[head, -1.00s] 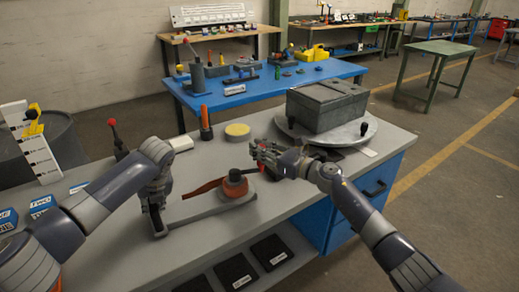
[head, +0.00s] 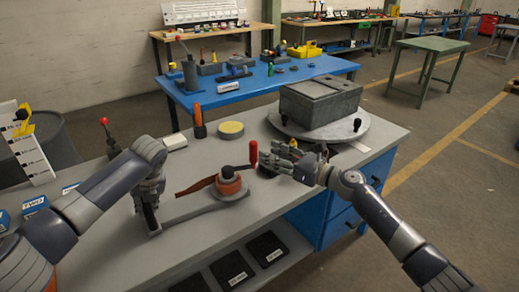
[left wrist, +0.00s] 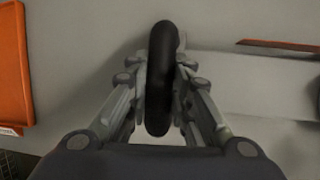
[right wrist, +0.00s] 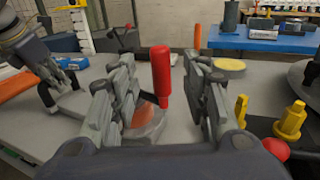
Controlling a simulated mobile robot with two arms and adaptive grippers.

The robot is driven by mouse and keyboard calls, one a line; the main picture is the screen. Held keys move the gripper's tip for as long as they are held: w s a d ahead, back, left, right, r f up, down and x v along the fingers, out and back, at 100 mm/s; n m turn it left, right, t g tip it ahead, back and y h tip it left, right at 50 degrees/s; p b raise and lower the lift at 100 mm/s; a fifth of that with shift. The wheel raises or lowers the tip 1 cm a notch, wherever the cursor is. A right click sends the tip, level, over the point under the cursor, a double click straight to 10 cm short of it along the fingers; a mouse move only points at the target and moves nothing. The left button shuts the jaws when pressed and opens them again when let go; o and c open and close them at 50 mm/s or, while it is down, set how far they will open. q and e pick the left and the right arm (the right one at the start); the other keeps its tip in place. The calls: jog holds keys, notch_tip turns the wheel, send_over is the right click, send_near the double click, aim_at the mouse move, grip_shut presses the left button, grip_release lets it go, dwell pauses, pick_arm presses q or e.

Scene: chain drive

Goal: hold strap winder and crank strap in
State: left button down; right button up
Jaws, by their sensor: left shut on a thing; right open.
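The strap winder stands on the grey bench, with a flat grey base (head: 190,211), an orange-and-grey drum (head: 229,183) and a brown strap (head: 196,186) running left from the drum. Its crank has an upright red handle (head: 253,153). My left gripper (head: 150,212) is shut on the winder's black grip at the base's left end; the grip (left wrist: 161,80) shows between the fingers in the left wrist view. My right gripper (head: 270,160) is open just right of the red handle. In the right wrist view the handle (right wrist: 161,75) stands between the open fingers, without visible contact.
A grey box (head: 320,101) sits on a round turntable (head: 350,131) with a black knob at the back right. A yellow disc (head: 231,130), an orange-handled tool (head: 199,122) and a red-knobbed lever (head: 109,135) stand along the bench's back.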

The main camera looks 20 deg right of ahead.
jog(key=shift+v, duration=2.2)
jog(key=shift+a, duration=0.15)
jog(key=m+t+h, duration=0.3)
jog(key=m+h, duration=0.2)
jog(key=h, duration=0.3)
send_near(256, 153)
jog(key=shift+m, duration=0.3)
jog(key=w, duration=0.3)
jog(key=w+a, duration=0.1)
jog(key=w, duration=0.3)
jog(key=w+a, duration=0.1)
jog(key=w, duration=0.3)
jog(key=shift+w+f, duration=0.1)
grip_shut()
